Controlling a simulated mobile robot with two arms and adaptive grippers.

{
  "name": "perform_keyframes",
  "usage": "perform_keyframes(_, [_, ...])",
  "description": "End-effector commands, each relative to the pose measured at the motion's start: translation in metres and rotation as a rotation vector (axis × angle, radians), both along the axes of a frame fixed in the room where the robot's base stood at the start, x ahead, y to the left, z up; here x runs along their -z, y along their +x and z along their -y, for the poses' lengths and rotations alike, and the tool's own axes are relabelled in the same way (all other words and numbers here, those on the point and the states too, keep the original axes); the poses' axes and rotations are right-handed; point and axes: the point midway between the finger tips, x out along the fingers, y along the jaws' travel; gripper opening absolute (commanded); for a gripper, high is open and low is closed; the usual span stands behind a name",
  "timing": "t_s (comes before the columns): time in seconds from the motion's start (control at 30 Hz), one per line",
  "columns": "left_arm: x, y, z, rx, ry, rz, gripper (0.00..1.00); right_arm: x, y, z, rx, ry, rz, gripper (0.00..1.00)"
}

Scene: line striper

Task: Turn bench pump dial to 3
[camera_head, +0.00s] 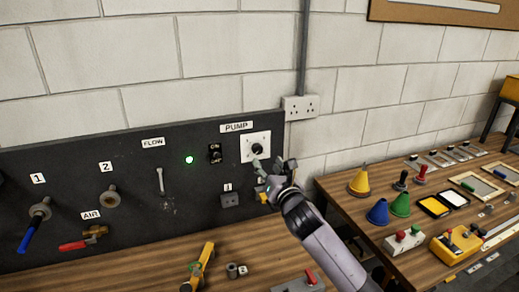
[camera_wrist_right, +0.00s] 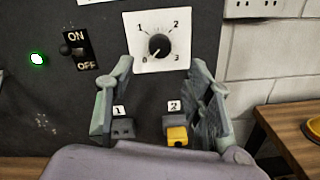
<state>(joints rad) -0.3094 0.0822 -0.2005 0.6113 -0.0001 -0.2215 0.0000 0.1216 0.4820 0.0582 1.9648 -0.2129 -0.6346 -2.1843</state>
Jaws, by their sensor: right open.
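The pump dial is a black round knob (camera_head: 257,149) on a white square plate under the PUMP label (camera_head: 236,127). In the right wrist view the knob (camera_wrist_right: 158,45) sits among the marks 0, 1, 2 and 3, and its pointer seems to aim down-left near 0. My right gripper (camera_head: 274,165) is open and empty, just below and right of the dial in the head view. In the right wrist view its two fingers (camera_wrist_right: 160,66) stand apart below the dial plate, not touching the knob. My left gripper is not in view.
An ON/OFF switch (camera_head: 215,153) and a lit green lamp (camera_head: 189,160) are left of the dial. Sockets 1 (camera_wrist_right: 122,128) and 2, with a yellow plug (camera_wrist_right: 177,136), sit below. A wall outlet (camera_head: 300,108) is to the right. The bench (camera_head: 140,272) holds tools.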

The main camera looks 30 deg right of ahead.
Motion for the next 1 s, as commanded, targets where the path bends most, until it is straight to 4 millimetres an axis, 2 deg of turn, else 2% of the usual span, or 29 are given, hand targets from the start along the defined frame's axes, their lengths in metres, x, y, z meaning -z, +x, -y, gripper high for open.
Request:
perform_keyframes(0.2, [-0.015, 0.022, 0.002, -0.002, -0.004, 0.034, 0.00, -0.002, 0.038, 0.011, 0.002, 0.003, -0.001, 0.48])
perform_keyframes(0.43, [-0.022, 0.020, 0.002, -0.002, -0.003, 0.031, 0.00, -0.001, 0.067, 0.018, 0.001, 0.002, -0.001, 0.48])
perform_keyframes(0.63, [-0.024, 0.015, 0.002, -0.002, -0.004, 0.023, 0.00, 0.000, 0.078, 0.021, -0.001, 0.003, 0.000, 0.48])
perform_keyframes(0.93, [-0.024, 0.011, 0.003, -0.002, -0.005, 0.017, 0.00, 0.001, 0.079, 0.021, 0.000, 0.001, -0.001, 0.48])
perform_keyframes(1.0, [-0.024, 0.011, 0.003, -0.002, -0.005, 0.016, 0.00, 0.001, 0.079, 0.021, 0.000, 0.001, -0.001, 0.44])
